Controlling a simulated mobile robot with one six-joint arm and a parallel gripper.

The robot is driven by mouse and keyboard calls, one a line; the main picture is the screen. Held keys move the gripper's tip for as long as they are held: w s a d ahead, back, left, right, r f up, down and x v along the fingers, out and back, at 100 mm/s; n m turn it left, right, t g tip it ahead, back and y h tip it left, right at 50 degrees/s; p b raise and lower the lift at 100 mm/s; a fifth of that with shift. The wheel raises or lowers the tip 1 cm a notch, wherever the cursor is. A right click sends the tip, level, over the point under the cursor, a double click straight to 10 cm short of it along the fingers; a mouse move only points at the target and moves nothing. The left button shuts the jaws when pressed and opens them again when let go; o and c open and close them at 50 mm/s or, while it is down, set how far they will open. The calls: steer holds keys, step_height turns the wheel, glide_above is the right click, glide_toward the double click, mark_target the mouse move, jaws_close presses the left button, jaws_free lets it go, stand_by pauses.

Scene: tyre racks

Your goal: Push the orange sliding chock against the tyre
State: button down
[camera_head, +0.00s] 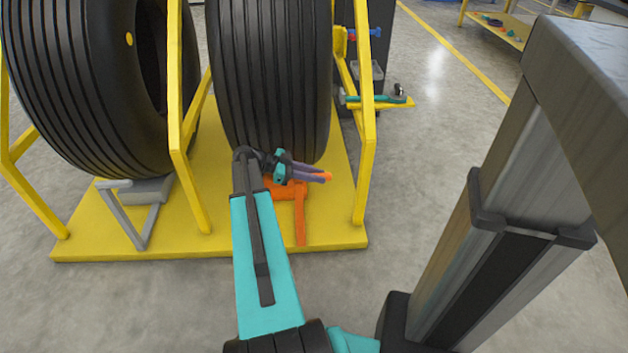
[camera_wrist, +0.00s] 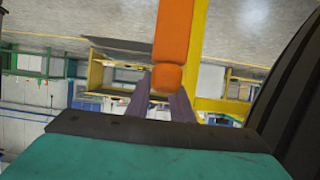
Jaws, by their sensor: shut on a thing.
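The orange sliding chock (camera_head: 300,218) is on the yellow rack base in front of the right-hand tyre (camera_head: 270,75). My arm covers part of the chock, so I cannot tell whether it touches the tyre. My gripper (camera_head: 322,176) points right, low in front of the tyre, with an orange end showing at its purple fingertips. In the wrist view, my gripper (camera_wrist: 164,90) is shut on a rounded orange part of the chock (camera_wrist: 167,76). An orange bar extends upward from it in that view. The tyre's dark edge (camera_wrist: 294,105) fills the right side.
A yellow rack post (camera_head: 367,140) stands right of my gripper. Another tyre (camera_head: 80,90) with a grey chock (camera_head: 150,190) is at left. A small yellow shelf (camera_head: 385,103) holds a tool behind the post. Open grey floor lies to the right.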

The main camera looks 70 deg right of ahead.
steer(key=shift+w+d+r, duration=0.1)
steer(key=shift+w+d, duration=0.1)
steer(key=shift+d, duration=1.05)
steer(key=c, duration=1.6)
jaws_free()
steer(key=shift+o, duration=0.2)
steer(key=shift+w, duration=0.1)
steer(key=shift+a, duration=0.1)
steer(key=p+v, duration=0.2)
steer(key=v, duration=1.1)
steer(key=shift+w+p, duration=0.35)
steer(key=shift+a+r, duration=0.1)
